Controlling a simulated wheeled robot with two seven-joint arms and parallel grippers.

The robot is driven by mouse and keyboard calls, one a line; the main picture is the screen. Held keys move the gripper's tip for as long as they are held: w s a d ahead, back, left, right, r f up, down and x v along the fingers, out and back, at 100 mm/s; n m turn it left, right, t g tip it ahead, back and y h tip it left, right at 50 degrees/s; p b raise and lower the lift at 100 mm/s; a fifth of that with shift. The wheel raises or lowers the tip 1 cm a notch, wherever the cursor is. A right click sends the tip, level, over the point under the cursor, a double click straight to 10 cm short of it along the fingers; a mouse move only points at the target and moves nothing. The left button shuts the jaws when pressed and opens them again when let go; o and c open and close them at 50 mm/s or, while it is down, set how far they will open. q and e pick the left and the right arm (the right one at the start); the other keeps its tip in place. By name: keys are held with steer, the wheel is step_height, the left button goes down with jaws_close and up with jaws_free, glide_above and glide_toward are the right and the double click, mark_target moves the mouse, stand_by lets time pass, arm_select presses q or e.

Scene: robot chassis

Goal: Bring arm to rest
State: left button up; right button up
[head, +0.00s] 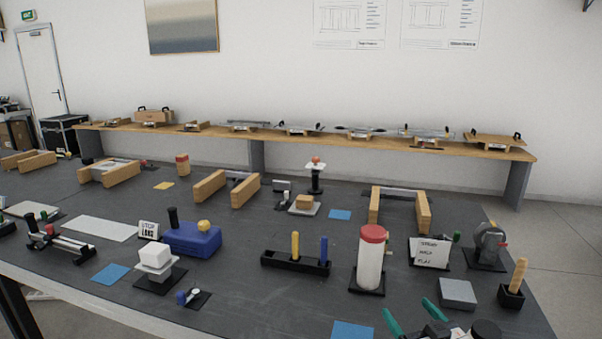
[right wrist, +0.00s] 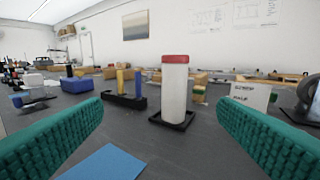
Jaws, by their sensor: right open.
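My right gripper (head: 411,318) shows at the bottom right of the head view, over the front part of the dark table. Its two green fingers stand wide apart in the right wrist view (right wrist: 160,135), with nothing between them. Beyond the fingers stands a white cylinder with a red top (head: 371,258), upright on a black base; it also shows in the right wrist view (right wrist: 174,90). My left gripper is in neither view.
The dark table (head: 230,290) holds many items. A black holder with yellow and blue pegs (head: 295,262), a blue box (head: 192,239), a grey block (head: 458,293) and a wooden peg in a black holder (head: 513,285) stand near the front. A long wooden shelf (head: 350,143) runs behind.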

steer(key=shift+m+g+h, duration=0.5)
steer(key=shift+g+h, duration=0.4)
steer(key=s+f, duration=0.2)
steer(key=f, duration=0.1)
steer(key=s+a+f, duration=0.1)
steer(key=f, duration=0.1)
steer(key=s+f+g+h, duration=0.1)
steer(key=s+f+g, duration=0.3)
steer(key=s, duration=0.6)
steer(key=s+a+f+g+h, duration=0.1)
steer(key=s+f+g, duration=0.25)
steer(key=s, duration=0.55)
steer(key=s+f+g+h, duration=0.1)
steer(key=s+f+g, duration=0.3)
steer(key=s, duration=0.6)
step_height(320, 180, down, 24)
steer(key=s+f+g+p, duration=0.1)
steer(key=s+g+p, duration=0.1)
arm_select(q)
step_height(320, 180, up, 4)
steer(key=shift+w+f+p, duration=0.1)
steer(key=shift+p, duration=0.85)
arm_select(e)
steer(key=s+d+f, duration=0.2)
steer(key=s+f, duration=1.1)
steer(key=s, duration=0.2)
steer(key=shift+s+d+g, duration=0.35)
steer(key=shift+s+g, duration=0.05)
steer(key=shift+g, duration=0.05)
